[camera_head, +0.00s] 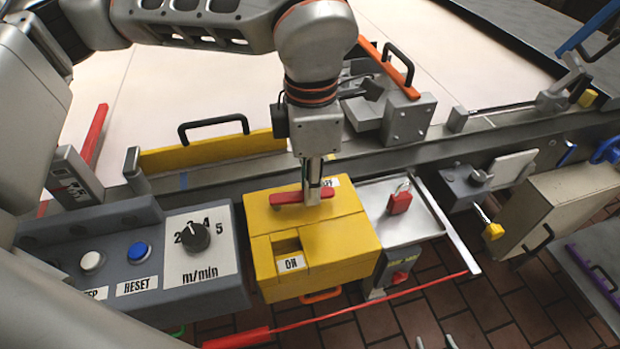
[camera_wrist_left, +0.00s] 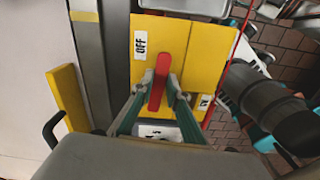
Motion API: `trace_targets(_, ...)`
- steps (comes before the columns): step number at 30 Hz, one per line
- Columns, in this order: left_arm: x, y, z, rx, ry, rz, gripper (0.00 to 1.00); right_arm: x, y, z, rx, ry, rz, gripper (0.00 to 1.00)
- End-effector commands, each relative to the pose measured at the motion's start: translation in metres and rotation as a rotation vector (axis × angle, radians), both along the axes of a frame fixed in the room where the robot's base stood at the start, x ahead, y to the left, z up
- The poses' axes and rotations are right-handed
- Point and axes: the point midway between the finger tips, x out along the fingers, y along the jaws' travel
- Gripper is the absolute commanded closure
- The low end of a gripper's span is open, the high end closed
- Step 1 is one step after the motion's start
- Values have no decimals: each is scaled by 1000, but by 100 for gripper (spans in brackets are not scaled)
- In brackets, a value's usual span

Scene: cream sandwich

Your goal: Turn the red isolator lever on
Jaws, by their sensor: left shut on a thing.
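The yellow isolator box (camera_head: 340,235) stands right of the grey control panel. Its red lever (camera_head: 287,198) lies sideways across the top, its right end near the OFF label (camera_head: 331,182). The ON label (camera_head: 291,263) is on the front. My left gripper (camera_head: 313,190) comes down from above and is shut on the lever. In the left wrist view its fingers (camera_wrist_left: 161,85) sit on both sides of the red lever (camera_wrist_left: 164,66), below the OFF label (camera_wrist_left: 140,45). Only the separated fingertips of my right gripper (camera_head: 435,342) show at the bottom edge.
The control panel (camera_head: 165,295) with buttons and a dial (camera_head: 193,237) is left of the box. A metal tray (camera_head: 425,218) with a red padlock (camera_head: 400,201) is right. A yellow guard with a black handle (camera_head: 215,148) stands behind. A red cable (camera_head: 350,311) runs across in front.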

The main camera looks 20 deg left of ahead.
Motion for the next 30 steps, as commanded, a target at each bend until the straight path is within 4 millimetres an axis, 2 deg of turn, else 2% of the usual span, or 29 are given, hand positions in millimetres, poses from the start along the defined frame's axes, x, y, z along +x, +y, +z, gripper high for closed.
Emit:
trace_targets(15, -26, -7, 1, 1, -1, -457, 100, 5, 1, 4, 4, -9, -1, 60)
trace_targets(30, -49, -3, 0, 0, -1, -931, 100, 7, -1, 0, -2, -10, 0, 60)
